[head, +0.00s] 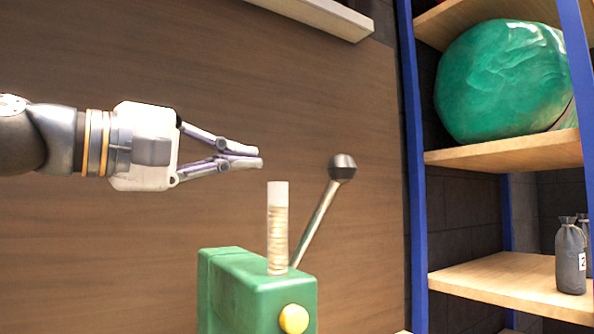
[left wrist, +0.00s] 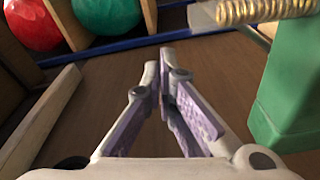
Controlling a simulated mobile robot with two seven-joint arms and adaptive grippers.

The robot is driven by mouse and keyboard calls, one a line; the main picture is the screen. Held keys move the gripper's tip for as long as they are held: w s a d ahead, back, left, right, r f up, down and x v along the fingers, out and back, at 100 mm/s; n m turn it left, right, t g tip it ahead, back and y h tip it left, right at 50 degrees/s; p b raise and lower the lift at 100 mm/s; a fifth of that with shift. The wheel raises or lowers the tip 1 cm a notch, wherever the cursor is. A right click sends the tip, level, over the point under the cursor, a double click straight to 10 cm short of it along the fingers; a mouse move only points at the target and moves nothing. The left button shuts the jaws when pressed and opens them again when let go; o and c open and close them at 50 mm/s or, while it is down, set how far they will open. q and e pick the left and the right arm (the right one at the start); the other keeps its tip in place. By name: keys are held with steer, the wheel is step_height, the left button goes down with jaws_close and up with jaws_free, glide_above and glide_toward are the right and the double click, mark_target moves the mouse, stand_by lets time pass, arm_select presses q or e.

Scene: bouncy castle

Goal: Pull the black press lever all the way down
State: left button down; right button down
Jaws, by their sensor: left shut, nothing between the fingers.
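The black press lever has a dark knob (head: 342,168) on a metal rod (head: 318,222) that rises from behind the green press body (head: 245,285) and leans up to the right. My left gripper (head: 260,156) reaches in from the left, its fingertips together and empty. In the head view the fingertips are apart from the knob, to its left and at about its height. In the left wrist view the fingers (left wrist: 163,75) are also closed, with the green press body (left wrist: 288,90) to their right. I cannot make out the lever knob there. My right gripper is not in view.
A pale tube with a coil (head: 278,228) stands on the press, between the gripper and the lever rod. A yellow button (head: 294,319) is on its front. A blue-framed shelf (head: 500,152) at right holds a green bundle (head: 505,80) and grey bottles (head: 570,258).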

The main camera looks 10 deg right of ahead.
arm_select(q)
steer(key=d+p, duration=0.1)
steer(key=d, duration=0.8)
steer(key=shift+d+f, duration=0.2)
steer(key=shift+d, duration=0.05)
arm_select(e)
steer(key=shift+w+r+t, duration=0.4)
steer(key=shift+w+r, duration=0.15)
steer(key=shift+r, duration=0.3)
